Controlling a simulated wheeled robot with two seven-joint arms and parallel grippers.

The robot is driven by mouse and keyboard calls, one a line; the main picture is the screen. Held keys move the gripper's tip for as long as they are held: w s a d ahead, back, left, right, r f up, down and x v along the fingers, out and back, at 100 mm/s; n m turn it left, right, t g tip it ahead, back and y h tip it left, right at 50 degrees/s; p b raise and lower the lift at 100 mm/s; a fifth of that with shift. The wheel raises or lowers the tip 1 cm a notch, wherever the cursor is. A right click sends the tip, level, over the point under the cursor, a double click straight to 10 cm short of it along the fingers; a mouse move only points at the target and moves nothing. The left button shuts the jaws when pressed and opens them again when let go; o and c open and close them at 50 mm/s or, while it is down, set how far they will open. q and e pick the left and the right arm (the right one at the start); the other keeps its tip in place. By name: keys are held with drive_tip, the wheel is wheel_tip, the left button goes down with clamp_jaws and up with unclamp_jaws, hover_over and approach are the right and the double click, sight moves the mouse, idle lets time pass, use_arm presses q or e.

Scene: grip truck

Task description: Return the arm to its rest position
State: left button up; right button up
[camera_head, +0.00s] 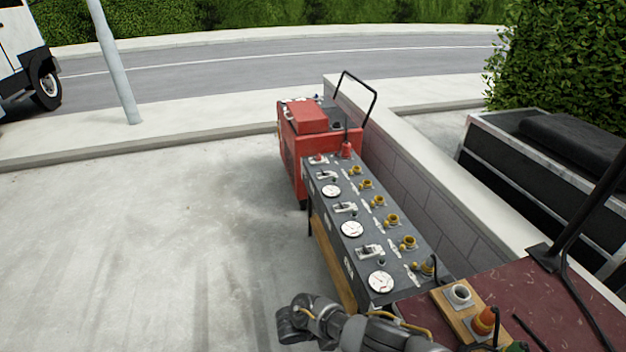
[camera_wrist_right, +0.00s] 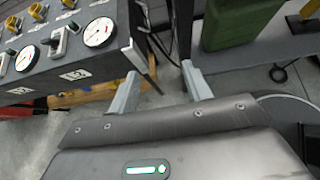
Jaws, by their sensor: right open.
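My right gripper (camera_wrist_right: 160,69) shows in the right wrist view with its two grey fingers apart and nothing between them. Beyond its fingertips are a black edge, dark cables and the concrete floor. The panel with white round gauges (camera_wrist_right: 99,33) is at the upper left of that view, apart from the fingers. In the head view a grey arm of mine (camera_head: 350,328) crosses the bottom centre, in front of the near end of the gauge panel (camera_head: 362,222). Its fingers cannot be made out there. My left gripper is not in view.
A red machine (camera_head: 303,138) with a black handle stands at the panel's far end. A low wall (camera_head: 430,185) runs along its right. A dark red surface (camera_head: 535,300) holds a wooden block with fittings at the lower right. Concrete floor on the left is clear.

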drive_tip(key=s+a+f+m+g+y, duration=0.1)
drive_tip(key=a+f+m+g+y, duration=0.1)
drive_tip(key=a+f+m+y, duration=0.65)
drive_tip(key=s+d+f+m+t+y+b, duration=0.1)
drive_tip(key=s+f+m+y, duration=0.15)
drive_tip(key=f, duration=0.35)
drive_tip(key=s+d+f+m+y+b, duration=0.1)
drive_tip(key=s+d+f+y, duration=0.15)
drive_tip(key=f, duration=0.45)
drive_tip(key=s+d+f+m+t+h, duration=0.1)
drive_tip(key=s+d+f+m, duration=0.3)
drive_tip(key=s+d, duration=0.45)
drive_tip(key=s+d+f+m+h, duration=0.1)
drive_tip(key=s+d+f+m, duration=0.1)
drive_tip(key=s+d+f, duration=0.55)
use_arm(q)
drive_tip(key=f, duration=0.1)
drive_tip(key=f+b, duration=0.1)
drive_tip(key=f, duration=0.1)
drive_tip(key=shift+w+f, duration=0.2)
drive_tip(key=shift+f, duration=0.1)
use_arm(e)
drive_tip(key=s+d+g, duration=0.1)
drive_tip(key=s+d, duration=0.2)
drive_tip(key=s, duration=0.7)
drive_tip(key=s+d+g+h, duration=0.1)
drive_tip(key=s+d, duration=0.3)
drive_tip(key=s, duration=0.5)
drive_tip(key=shift+s+f+m, duration=0.35)
drive_tip(key=shift+s+m, duration=0.05)
